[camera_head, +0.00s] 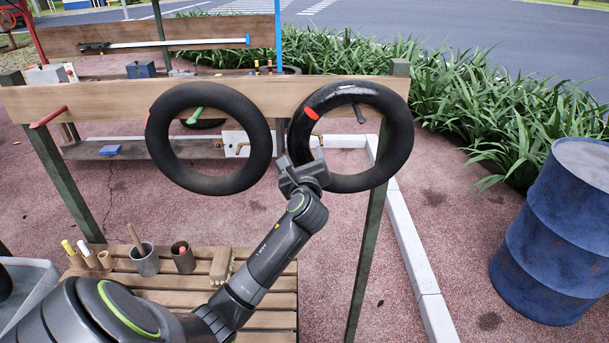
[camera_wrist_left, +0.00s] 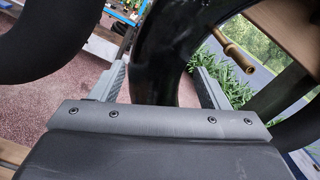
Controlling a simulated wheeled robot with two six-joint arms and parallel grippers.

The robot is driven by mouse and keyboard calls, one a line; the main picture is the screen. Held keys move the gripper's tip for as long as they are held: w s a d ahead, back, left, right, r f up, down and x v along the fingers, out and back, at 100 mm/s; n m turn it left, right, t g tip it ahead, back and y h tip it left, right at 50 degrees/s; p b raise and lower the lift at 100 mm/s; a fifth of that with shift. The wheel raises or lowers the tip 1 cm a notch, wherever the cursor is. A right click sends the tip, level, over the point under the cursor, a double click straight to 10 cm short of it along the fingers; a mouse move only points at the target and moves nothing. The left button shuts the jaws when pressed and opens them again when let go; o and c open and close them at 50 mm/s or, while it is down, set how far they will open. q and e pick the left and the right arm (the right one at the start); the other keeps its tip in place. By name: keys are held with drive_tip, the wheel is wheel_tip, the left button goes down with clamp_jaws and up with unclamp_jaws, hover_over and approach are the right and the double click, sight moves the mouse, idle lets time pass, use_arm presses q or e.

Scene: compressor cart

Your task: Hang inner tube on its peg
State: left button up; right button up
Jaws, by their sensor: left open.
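A glossy black inner tube with a red patch (camera_head: 398,150) is upright at the right end of the wooden board, its hole around a dark peg (camera_head: 358,112) near the top. A second, matt black tube (camera_head: 160,150) is to its left, around a green peg (camera_head: 194,116). My left gripper (camera_head: 303,162) is at the lower left of the glossy tube, open. In the left wrist view, the glossy tube (camera_wrist_left: 165,50) passes between the two open fingers (camera_wrist_left: 163,85); contact cannot be told. My right gripper is not in view.
The board (camera_head: 90,98) also carries a red peg (camera_head: 48,117) at left. A slatted bench (camera_head: 265,290) with a cup (camera_head: 144,260) and a brush lies below. A blue barrel (camera_head: 555,235) stands at right. Pavement between board and barrel is mostly free.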

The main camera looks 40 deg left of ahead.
use_arm(q)
drive_tip(key=b+v, duration=0.3)
drive_tip(key=v, duration=1.4)
